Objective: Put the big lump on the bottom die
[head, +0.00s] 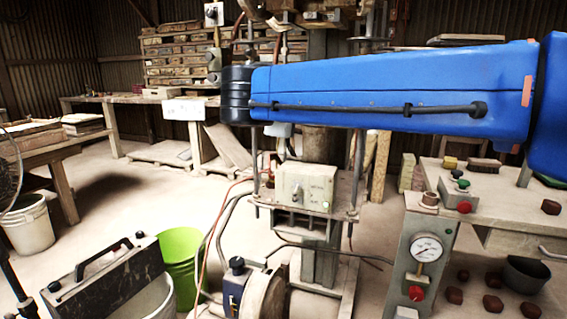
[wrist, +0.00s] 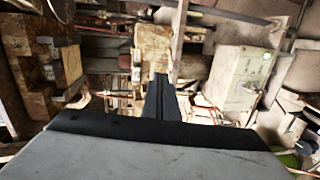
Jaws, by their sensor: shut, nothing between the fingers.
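My gripper (wrist: 163,95) shows in the wrist view as dark fingers closed together, with nothing between them. It points in among the rusty and metal parts of the press. In the head view my blue arm crosses in front of the press, and the gripper is not clearly visible. Several red-brown lumps lie at the right: one on the bench (head: 550,207), others on the lower level (head: 493,305). I cannot tell which is the big lump. The bottom die cannot be made out; my arm covers the press's middle in the head view.
A grey control box (head: 305,187) sits on the press frame. A gauge pedestal (head: 427,250) stands before the right bench (head: 490,195). A green bucket (head: 180,255) stands left of the press. Hoses run near the floor. Open floor (head: 130,195) lies to the left.

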